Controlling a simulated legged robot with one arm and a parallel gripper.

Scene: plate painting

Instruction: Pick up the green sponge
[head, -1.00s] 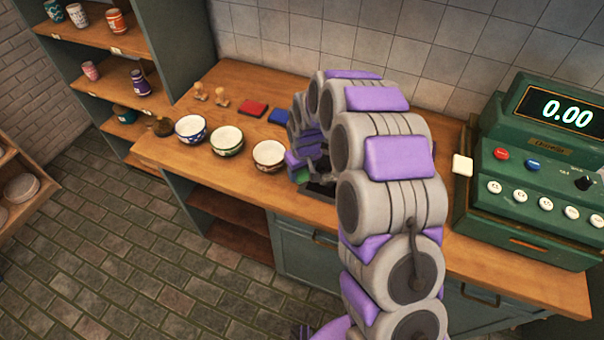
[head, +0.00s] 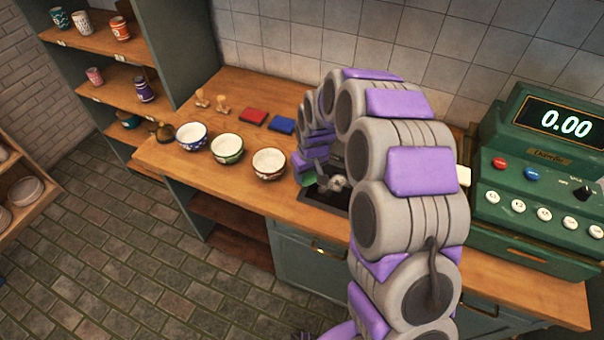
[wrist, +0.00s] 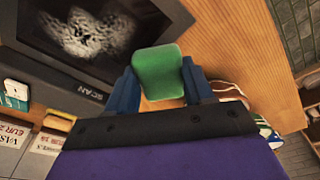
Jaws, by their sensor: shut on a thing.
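The green sponge (wrist: 158,72) sits between the two blue fingers of my gripper (wrist: 160,88) in the wrist view. The fingers press on its left and right sides, so my gripper is shut on it. In the head view a small part of the green sponge (head: 309,178) shows beside my gripper, above the dark scanner panel. My arm hides most of the gripper there. I cannot tell exactly how high the sponge is above the counter.
The dark scanner panel (wrist: 50,62) lies in the wooden counter (head: 225,185). Three patterned bowls, one a white bowl (head: 268,163), stand to its left. Red (head: 253,117) and blue (head: 281,124) pads lie behind. A green cash register (head: 540,180) stands at the right.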

